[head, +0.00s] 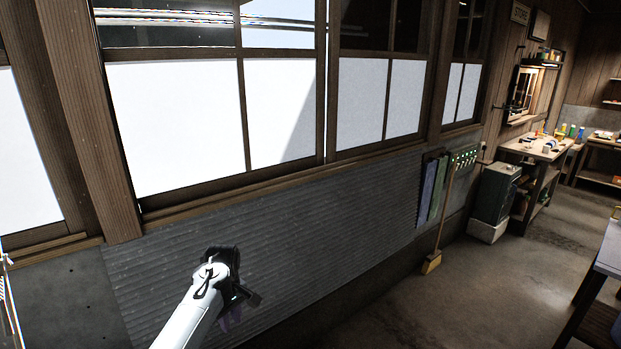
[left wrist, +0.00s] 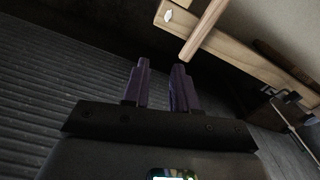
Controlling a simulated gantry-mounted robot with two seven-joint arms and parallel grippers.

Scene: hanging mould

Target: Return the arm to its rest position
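My left arm comes in from the bottom of the head view, with my left gripper (head: 232,316) in front of the corrugated wall panel. Its purple fingers point down and are partly hidden by the wrist. In the left wrist view my left gripper (left wrist: 161,66) has its two fingers apart with nothing visible between them. A round wooden peg on a wooden rail (left wrist: 237,50) appears just beyond the right-hand fingertip; I cannot tell whether they touch. My right arm and gripper are not in view.
A corrugated wall panel (head: 330,220) runs under the windows. A broom (head: 440,225) and hanging strips (head: 431,190) are at the wall farther right. A workbench (head: 535,148) and a dark cabinet (head: 495,193) stand at the back right. The concrete floor (head: 480,290) is clear in the middle.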

